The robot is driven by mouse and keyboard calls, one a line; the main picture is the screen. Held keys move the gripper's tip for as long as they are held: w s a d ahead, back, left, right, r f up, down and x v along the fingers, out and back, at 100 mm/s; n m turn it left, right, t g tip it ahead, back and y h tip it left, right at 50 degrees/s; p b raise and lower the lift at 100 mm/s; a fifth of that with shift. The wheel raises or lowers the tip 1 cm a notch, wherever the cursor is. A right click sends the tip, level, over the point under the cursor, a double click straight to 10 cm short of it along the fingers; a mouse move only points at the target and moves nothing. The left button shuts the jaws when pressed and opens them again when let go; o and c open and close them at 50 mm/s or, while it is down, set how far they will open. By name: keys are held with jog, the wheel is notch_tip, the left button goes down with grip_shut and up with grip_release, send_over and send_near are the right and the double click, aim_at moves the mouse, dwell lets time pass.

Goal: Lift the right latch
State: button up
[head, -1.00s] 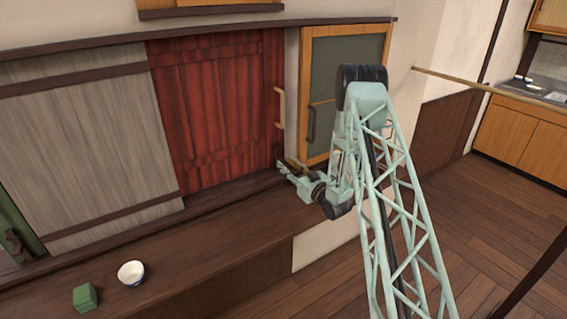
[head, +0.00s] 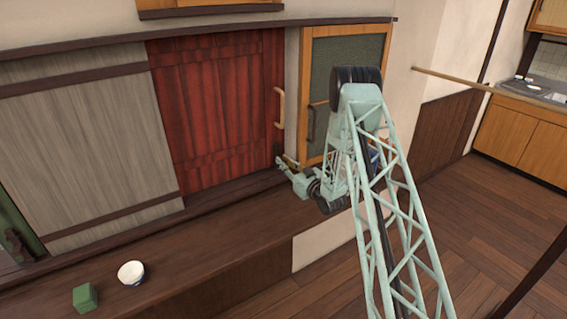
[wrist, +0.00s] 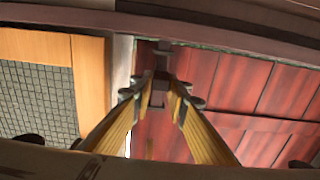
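The red sliding door (head: 215,110) stands upright beside a grey wood panel. The right latch (head: 281,161), a small dark fitting, sits at the door's lower right edge. In the wrist view the dark latch (wrist: 160,88) shows between the tips of my gripper (wrist: 160,84). My gripper's yellow fingers stand apart, one on each side of the latch. I cannot tell whether they touch it. In the head view my gripper (head: 286,163) is small and low beside the latch, partly hidden by its own body.
A wood-framed cabinet door (head: 346,90) with a dark handle is close to the right of my gripper. The brown ledge (head: 200,232) runs below the doors. A white bowl (head: 131,272) and a green block (head: 85,298) stand on its left part.

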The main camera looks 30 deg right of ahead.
aim_at(278, 150)
jog(key=shift+r, duration=0.1)
grip_shut()
jog(key=shift+r, duration=1.75)
jog(key=o, duration=0.7)
grip_release()
jog(key=shift+r, duration=0.15)
jog(key=shift+o, duration=0.9)
jog(key=shift+s+f, duration=0.15)
jog(key=shift+f, duration=0.05)
jog(key=shift+s+d, duration=0.15)
jog(key=shift+s, duration=0.35)
jog(key=s+d, duration=0.1)
jog(key=s, duration=0.9)
jog(key=shift+s, duration=0.3)
jog(key=shift+d, duration=0.1)
